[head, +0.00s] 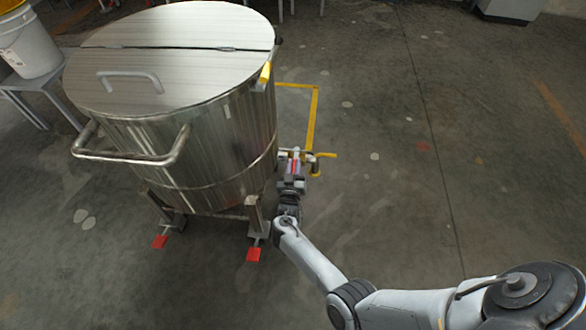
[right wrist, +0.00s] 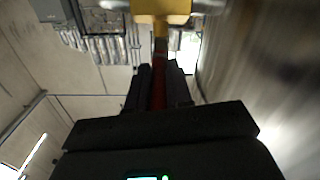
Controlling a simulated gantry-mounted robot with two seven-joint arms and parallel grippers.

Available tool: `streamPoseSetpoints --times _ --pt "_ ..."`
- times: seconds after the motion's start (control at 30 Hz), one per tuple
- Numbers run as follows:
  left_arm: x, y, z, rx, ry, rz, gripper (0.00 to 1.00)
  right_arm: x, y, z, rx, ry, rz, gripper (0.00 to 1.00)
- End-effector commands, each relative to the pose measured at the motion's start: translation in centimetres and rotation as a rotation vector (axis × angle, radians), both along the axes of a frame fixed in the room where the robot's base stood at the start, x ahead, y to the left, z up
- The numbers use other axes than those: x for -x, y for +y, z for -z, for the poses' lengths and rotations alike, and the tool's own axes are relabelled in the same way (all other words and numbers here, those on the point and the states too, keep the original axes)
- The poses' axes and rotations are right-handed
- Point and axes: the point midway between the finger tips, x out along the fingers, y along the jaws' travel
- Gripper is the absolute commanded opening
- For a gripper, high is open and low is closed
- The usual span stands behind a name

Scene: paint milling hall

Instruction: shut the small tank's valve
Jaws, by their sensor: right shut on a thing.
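The small tank (head: 175,120) is a round brushed-steel vessel with a lidded top, standing at the left in the head view. Its valve (head: 318,157) shows as a small yellow part low on the tank's right side. In the right wrist view, the yellow valve body (right wrist: 160,7) is at the top, with a red lever (right wrist: 158,92) running down from it. My right gripper (head: 292,168) is beside the tank's lower right side. It is shut on the red lever, which lies between its dark fingers (right wrist: 158,85). The fingers hide part of the lever. My left gripper is not in view.
The tank has a bent side handle (head: 135,157) and legs with red feet (head: 253,254). A white bucket (head: 28,42) stands on a grey stand at the far left. A yellow floor line (head: 312,120) runs behind the valve. The floor to the right is clear.

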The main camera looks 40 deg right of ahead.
Motion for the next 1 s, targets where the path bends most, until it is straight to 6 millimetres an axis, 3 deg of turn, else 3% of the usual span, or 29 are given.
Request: streamPoseSetpoints --times 0.17,0.2,0.37,0.77,1.0 --pt "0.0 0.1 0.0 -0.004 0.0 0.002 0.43 0.3 -0.3 0.3 -0.002 0.008 0.007 0.0" --pt "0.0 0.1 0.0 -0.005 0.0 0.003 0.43 0.3 -0.3 0.3 -0.002 0.008 0.007 0.23" --pt "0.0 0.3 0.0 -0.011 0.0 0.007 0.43 0.2 -0.3 0.2 0.0 0.006 0.006 0.45" --pt "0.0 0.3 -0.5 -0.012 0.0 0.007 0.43 0.1 -0.2 -0.5 0.001 0.002 0.004 0.45" --pt "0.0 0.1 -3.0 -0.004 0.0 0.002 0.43 0.2 -0.3 -3.7 0.001 0.003 0.004 0.45"
